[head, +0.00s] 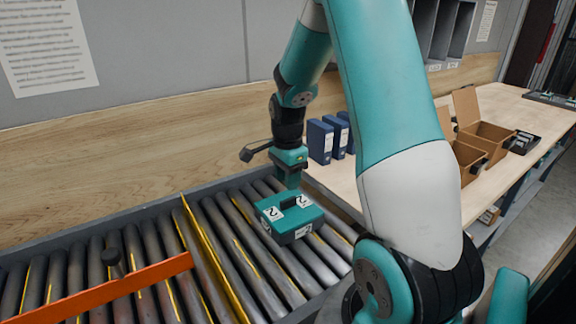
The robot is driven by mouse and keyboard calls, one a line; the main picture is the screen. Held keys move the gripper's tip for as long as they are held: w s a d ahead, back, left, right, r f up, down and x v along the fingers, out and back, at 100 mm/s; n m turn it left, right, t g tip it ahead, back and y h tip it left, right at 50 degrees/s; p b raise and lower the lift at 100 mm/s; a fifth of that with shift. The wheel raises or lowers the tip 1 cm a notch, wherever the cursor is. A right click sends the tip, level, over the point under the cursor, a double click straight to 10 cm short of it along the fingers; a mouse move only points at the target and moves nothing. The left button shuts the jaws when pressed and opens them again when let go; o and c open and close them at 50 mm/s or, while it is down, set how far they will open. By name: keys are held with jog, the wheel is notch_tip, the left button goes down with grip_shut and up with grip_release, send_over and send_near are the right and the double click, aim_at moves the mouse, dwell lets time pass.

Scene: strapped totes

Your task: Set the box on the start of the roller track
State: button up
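The box (290,222) is small and teal, with a dark handle on top and white labels marked 2. It is level, at the right part of the roller track (235,258). I cannot tell whether its underside rests on the rollers or is just above them. My gripper (292,184) points down directly above the box, with its tips close to the handle. The fingers are too small to show whether they are open or shut on the handle.
A yellow divider (213,255) runs along the rollers left of the box. An orange bar (100,290) crosses the track at the left front. A wooden bench (335,180) at right holds blue binders (320,141) and open cardboard boxes (485,137). A wall stands behind.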

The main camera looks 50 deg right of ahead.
aim_at(286, 200)
jog(key=s+a+r+n+y, duration=0.1)
jog(key=a+r+n, duration=0.4)
jog(key=a, duration=0.3)
jog(key=s+a+r+n, duration=0.1)
jog(key=a+r+n, duration=0.45)
jog(key=a, duration=0.25)
jog(key=s+a+r+n+y, duration=0.2)
jog(key=s+a+n+y, duration=0.1)
jog(key=s+a+n, duration=1.2)
jog(key=shift+s+a+r+n, duration=0.2)
jog(key=shift+s+a+n, duration=0.3)
jog(key=shift+n, duration=0.75)
jog(key=shift+w+a, duration=0.15)
jog(key=shift+w, duration=0.05)
jog(key=shift+o, duration=0.2)
